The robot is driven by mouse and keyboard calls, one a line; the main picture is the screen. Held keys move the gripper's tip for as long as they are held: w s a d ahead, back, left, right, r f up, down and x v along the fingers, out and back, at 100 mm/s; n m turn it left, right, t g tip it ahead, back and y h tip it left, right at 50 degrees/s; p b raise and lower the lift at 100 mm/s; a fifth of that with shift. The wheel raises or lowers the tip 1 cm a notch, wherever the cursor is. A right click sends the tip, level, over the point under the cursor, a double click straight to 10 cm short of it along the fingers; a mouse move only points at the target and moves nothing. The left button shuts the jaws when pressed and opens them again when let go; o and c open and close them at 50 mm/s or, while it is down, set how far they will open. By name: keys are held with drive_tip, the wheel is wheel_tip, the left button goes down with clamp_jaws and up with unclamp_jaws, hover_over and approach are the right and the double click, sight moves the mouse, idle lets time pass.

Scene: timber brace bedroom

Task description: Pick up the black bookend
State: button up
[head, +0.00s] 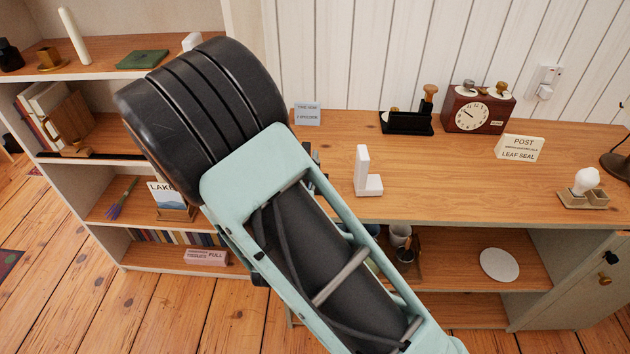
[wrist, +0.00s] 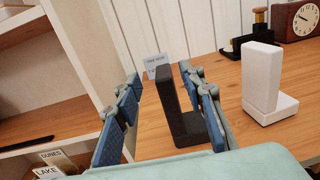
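The black bookend (wrist: 168,110) stands upright on the wooden top of the low cabinet in the wrist view. It is an L shape with its foot toward the right. My gripper (wrist: 163,84) is open, with one blue-padded finger on each side of the bookend's picture position. The bookend shows closer to the right finger, which partly covers its foot. I cannot tell whether they touch. In the head view my arm hides the black bookend and most of my gripper.
A white bookend (head: 362,172) stands just right; it also shows in the wrist view (wrist: 262,85). Behind are a small sign (head: 307,114), a black holder (head: 406,124) and a red clock (head: 478,110). A bookshelf (head: 105,68) stands left. Cabinet top (head: 440,180) has free room.

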sight(304, 148)
drive_tip(key=w, duration=0.5)
drive_tip(key=shift+d+f, duration=0.25)
drive_tip(key=shift+d, duration=0.15)
drive_tip(key=shift+s, duration=0.1)
clamp_jaws()
drive_tip(key=shift+r, duration=0.15)
